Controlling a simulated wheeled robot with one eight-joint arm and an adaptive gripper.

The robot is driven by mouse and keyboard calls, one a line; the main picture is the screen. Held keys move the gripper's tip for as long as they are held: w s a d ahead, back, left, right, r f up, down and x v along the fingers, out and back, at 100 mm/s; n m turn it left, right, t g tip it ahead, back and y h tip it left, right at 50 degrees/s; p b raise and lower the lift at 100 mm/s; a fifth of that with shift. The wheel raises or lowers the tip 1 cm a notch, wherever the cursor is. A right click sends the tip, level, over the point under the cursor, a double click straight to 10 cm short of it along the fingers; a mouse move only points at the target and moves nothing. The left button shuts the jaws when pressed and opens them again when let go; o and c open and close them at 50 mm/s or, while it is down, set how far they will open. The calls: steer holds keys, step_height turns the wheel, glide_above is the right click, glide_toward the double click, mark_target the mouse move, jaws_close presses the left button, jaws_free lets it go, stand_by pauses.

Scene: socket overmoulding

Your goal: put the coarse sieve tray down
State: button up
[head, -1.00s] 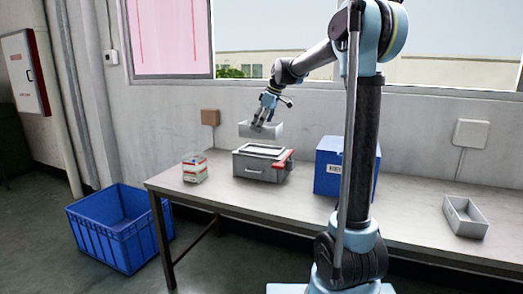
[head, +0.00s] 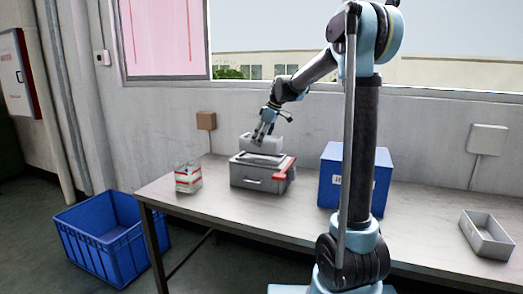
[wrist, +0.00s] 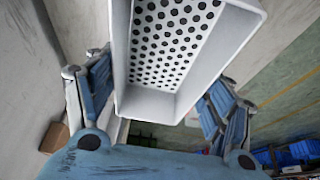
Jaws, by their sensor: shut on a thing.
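The coarse sieve tray (head: 262,144) is a light grey, rectangular tray. In the wrist view its perforated floor (wrist: 172,45) shows many dark round holes. My gripper (head: 262,137) is shut on the tray, with one blue finger on each side of it in the wrist view. The tray is over the back of a grey box (head: 258,182) with a handle on its front, which stands on the table. I cannot tell whether the tray touches the box.
A red part (head: 284,168) is at the box's right side. A small white, red and green carton (head: 188,178) stands to the left, a blue box (head: 368,187) to the right. An empty grey tray (head: 486,236) lies far right. A blue crate (head: 105,245) is on the floor.

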steer(key=shift+s+f, duration=0.1)
steer(key=shift+f, duration=1.95)
steer(key=o, duration=1.2)
steer(key=shift+f, duration=0.1)
steer(key=v, duration=1.2)
